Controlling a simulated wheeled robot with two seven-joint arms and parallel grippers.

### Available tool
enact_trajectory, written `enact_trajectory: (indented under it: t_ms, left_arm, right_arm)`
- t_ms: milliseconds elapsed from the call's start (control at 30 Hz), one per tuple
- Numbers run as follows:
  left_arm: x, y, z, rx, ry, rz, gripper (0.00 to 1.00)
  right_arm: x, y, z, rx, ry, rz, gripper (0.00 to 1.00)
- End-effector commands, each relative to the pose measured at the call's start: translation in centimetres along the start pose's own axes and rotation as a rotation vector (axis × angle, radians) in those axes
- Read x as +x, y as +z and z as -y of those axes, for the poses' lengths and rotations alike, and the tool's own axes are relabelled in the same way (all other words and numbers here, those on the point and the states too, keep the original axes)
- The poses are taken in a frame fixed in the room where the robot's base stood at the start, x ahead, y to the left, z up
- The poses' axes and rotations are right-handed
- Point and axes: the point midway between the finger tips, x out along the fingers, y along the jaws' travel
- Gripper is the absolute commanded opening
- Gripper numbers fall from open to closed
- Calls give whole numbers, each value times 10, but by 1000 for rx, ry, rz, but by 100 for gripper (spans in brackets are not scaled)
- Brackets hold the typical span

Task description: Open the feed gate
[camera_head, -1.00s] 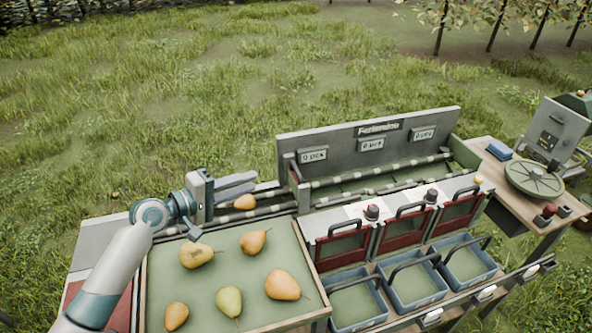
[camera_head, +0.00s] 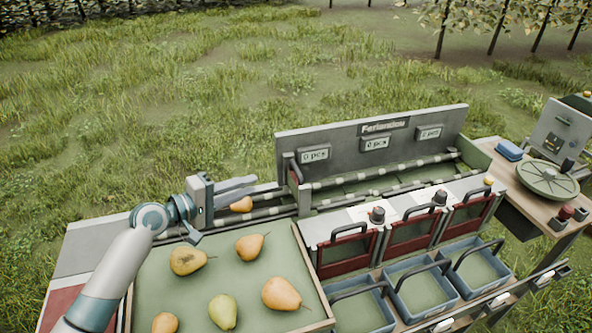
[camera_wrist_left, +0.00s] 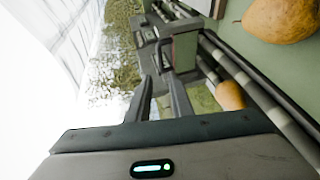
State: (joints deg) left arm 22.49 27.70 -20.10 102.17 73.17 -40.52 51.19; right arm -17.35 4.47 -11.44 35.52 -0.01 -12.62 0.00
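The upright plate with a dark red part (camera_head: 295,172) at the right end of the feed rollers appears to be the feed gate. In the left wrist view, a grey panel with a dark handle (camera_wrist_left: 165,55) stands beyond my fingertips. My left gripper (camera_head: 252,184) is over the feed lane, left of the gate and apart from it. Its two fingers (camera_wrist_left: 160,85) are spread with nothing between them. One orange pear (camera_head: 241,204) lies on the rollers beside the fingers; it also shows in the wrist view (camera_wrist_left: 230,95). My right gripper is out of view.
A green tray (camera_head: 270,258) with several pears lies in front of the rollers. To the right are three red-framed flaps (camera_head: 347,255) with handles, and blue crates (camera_head: 412,312) below. A back panel (camera_head: 345,135) shows "0 pcs" displays. A side table (camera_head: 515,173) stands far right.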

Motion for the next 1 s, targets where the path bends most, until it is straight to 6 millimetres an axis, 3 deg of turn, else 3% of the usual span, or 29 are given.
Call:
enact_trajectory:
  t_ms: [367,1000]
  left_arm:
    - [36,0,-2,-2,1,1,20]
    - [145,0,-2,-2,0,1,20]
  right_arm:
    - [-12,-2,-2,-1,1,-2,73]
    - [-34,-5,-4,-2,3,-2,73]
